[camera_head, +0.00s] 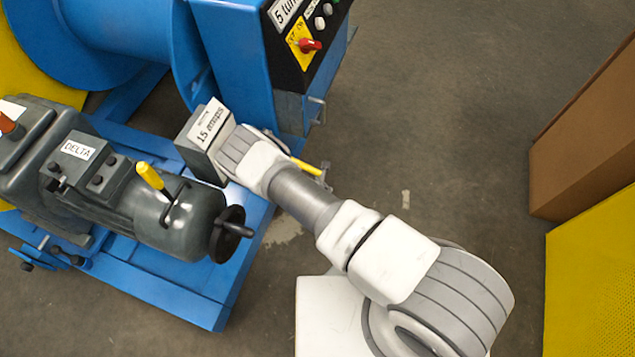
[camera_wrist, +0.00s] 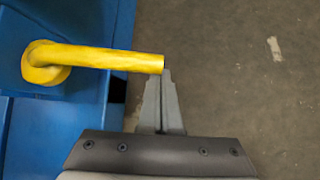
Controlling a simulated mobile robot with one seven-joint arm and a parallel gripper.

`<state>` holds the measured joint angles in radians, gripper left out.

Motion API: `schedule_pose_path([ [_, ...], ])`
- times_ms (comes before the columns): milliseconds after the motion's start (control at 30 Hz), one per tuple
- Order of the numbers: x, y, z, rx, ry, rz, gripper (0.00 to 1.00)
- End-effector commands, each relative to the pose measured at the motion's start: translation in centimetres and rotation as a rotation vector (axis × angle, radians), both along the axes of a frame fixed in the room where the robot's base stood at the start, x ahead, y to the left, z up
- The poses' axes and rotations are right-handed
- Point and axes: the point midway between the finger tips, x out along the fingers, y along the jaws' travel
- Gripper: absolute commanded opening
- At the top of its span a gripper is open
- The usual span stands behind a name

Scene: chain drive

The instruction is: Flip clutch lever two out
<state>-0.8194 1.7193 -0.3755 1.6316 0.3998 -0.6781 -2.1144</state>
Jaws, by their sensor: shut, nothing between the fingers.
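A yellow lever (camera_wrist: 100,57) shows in the wrist view. It is a straight bar running right from a rounded yellow base on blue metal. My gripper (camera_wrist: 163,75) is shut and empty, its fingertips right at the bar's free end; I cannot tell whether they touch. In the head view, part of a yellow bar (camera_head: 306,167) pokes out to the right behind my arm, and its other end is hidden. It seems to be the same lever. My fingers are hidden there behind the wrist. No lever number is legible.
A dark grey motor marked DELTA (camera_head: 112,190) has a yellow-tipped lever (camera_head: 150,177) and a handwheel (camera_head: 228,233). A labelled grey box (camera_head: 196,160) sits beside my wrist. A control panel (camera_head: 300,30) stands above. The floor (camera_head: 430,130) to the right is clear up to a brown box (camera_head: 590,140).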

Motion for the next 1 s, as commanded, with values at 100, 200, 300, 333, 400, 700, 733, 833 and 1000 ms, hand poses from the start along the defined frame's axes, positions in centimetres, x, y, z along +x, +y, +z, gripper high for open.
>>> schedule_pose_path([
  [100, 0.1, 0.0, 0.5, 0.000, -0.003, -0.001, 0.00],
  [200, 0.1, -0.1, 0.6, 0.001, -0.002, -0.001, 0.00],
  [300, 0.1, -0.1, 0.7, 0.000, -0.003, 0.000, 0.00],
  [333, 0.1, -0.2, 0.7, 0.000, -0.003, -0.001, 0.00],
  [400, 0.1, -0.2, 0.7, 0.000, -0.003, -0.001, 0.00],
  [700, 0.1, -0.2, 0.6, -0.001, -0.004, -0.002, 0.00],
  [733, 0.2, -0.3, 0.5, -0.001, -0.005, -0.002, 0.00],
  [833, 0.3, -0.3, -0.1, -0.001, -0.005, -0.002, 0.00],
  [1000, 0.7, -0.4, -1.9, -0.001, -0.001, -0.003, 0.00],
])
